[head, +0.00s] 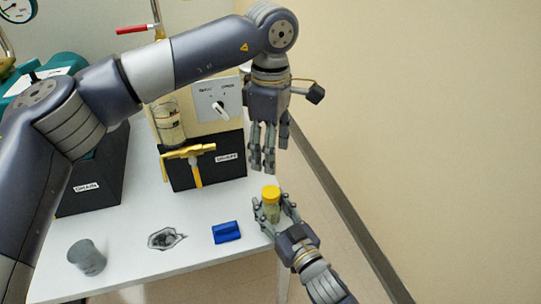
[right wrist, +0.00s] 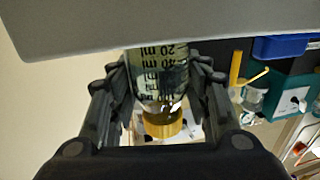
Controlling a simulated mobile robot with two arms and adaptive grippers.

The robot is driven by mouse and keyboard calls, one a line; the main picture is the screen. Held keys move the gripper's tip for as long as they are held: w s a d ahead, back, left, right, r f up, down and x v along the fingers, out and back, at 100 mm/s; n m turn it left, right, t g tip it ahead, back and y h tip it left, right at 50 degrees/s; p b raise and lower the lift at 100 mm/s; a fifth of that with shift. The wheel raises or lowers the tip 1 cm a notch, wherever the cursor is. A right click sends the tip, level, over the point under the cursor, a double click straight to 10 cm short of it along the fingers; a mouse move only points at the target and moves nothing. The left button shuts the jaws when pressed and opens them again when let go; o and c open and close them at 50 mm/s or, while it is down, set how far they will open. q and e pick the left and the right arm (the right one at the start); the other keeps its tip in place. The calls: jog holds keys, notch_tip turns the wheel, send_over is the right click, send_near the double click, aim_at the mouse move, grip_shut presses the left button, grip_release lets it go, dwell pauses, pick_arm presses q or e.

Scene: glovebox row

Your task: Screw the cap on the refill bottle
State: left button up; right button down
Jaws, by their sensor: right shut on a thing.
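The refill bottle (head: 271,212) is a small clear bottle with a yellow cap (head: 271,193) on its top. My right gripper (head: 275,213) is shut around the bottle's body at the table's right edge. In the right wrist view the bottle (right wrist: 160,75) shows volume marks between the fingers, with the yellow cap (right wrist: 163,124) at its mouth. I cannot tell how tightly the cap sits. My left gripper (head: 262,168) points down above and behind the bottle, apart from the cap. Nothing shows between its fingers, and their opening is unclear.
A blue block (head: 226,233), a crumpled grey piece (head: 166,239) and a grey cup (head: 86,258) lie on the white table (head: 200,255). Behind stand dark boxes (head: 215,172), a brass valve (head: 190,152) and a dial panel (head: 218,104). The wall is close on the right.

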jog(key=c, duration=0.8)
grip_release()
jog(key=shift+o, duration=0.2)
jog(key=v, duration=1.2)
jog(key=shift+f, duration=0.1)
